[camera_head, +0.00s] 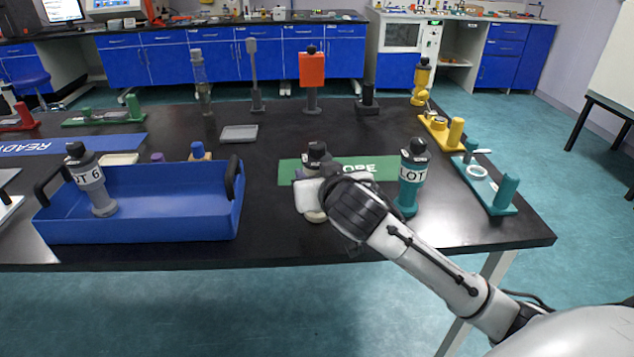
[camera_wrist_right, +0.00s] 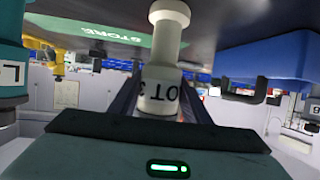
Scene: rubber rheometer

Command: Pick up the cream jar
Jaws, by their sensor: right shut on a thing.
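The cream jar, marked LOT 3 (camera_wrist_right: 165,75), stands between the two fingers of my right gripper in the right wrist view, which shows it upside down. In the head view my right gripper (camera_head: 313,190) is shut around its middle, hiding most of it. Its dark cap (camera_head: 316,152) shows above the fingers and its cream foot (camera_head: 316,215) below. The jar looks upright, in front of the green mat (camera_head: 288,172). I cannot tell whether its foot touches the black table (camera_head: 270,225). My left gripper is not in view.
A teal jar (camera_head: 411,185) stands close right of my right gripper. A blue tray (camera_head: 150,225) holding a grey LOT 6 jar (camera_head: 94,185) is to the left. Teal (camera_head: 500,205) and yellow (camera_head: 440,130) fixtures line the right edge.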

